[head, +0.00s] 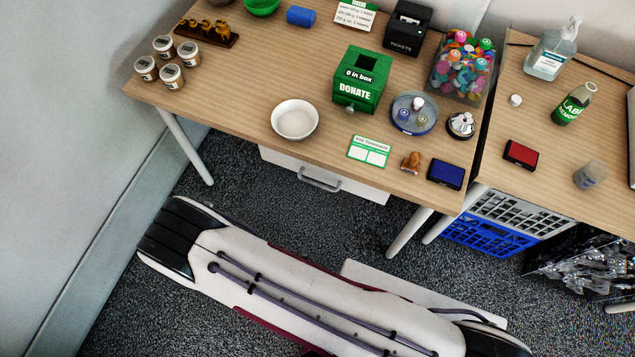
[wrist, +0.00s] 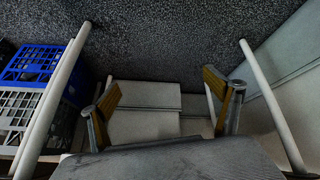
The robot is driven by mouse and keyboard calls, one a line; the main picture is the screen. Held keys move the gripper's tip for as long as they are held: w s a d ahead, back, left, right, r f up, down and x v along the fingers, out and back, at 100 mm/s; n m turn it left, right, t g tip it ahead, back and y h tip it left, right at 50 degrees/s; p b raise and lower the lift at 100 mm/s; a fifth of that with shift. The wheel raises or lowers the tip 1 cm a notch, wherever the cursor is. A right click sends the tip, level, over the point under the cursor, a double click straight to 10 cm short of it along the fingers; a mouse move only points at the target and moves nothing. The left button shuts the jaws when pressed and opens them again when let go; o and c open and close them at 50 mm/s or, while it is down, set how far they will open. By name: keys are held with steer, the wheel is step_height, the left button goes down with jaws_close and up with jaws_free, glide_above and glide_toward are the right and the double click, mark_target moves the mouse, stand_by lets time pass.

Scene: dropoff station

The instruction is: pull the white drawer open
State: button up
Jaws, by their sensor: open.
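The white drawer (head: 360,189) hangs under the front edge of the wooden table, its front close below that edge. Its grey bar handle (head: 319,181) shows in the middle of the front, with nothing on it. In the upside-down wrist view, my gripper (wrist: 165,94) is open, its two ochre-padded fingers wide apart and nothing held. Pale panels that seem to be the drawer (wrist: 145,125) lie beyond and between the fingers. The handle cannot be made out there. The gripper does not show in the head view; my arm crosses its foreground.
The wooden table (head: 235,85) bears a white bowl (head: 295,119), a green donation box (head: 361,80) and other items. Table legs (head: 187,146) stand either side of the drawer. Crates (head: 487,235) stand under the right table. Carpet (head: 250,195) before the drawer is clear.

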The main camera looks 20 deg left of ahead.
steer(key=w+d+t, duration=0.3)
steer(key=m+t, duration=0.4)
steer(key=t, duration=0.5)
glide_toward(318, 184)
steer(key=w, duration=0.2)
steer(key=shift+w+a+f+h, duration=0.1)
steer(key=shift+a+h, duration=0.2)
steer(key=shift+h, duration=0.1)
steer(key=shift+w, duration=0.15)
steer(key=shift+w, duration=3.75)
steer(key=c, duration=1.3)
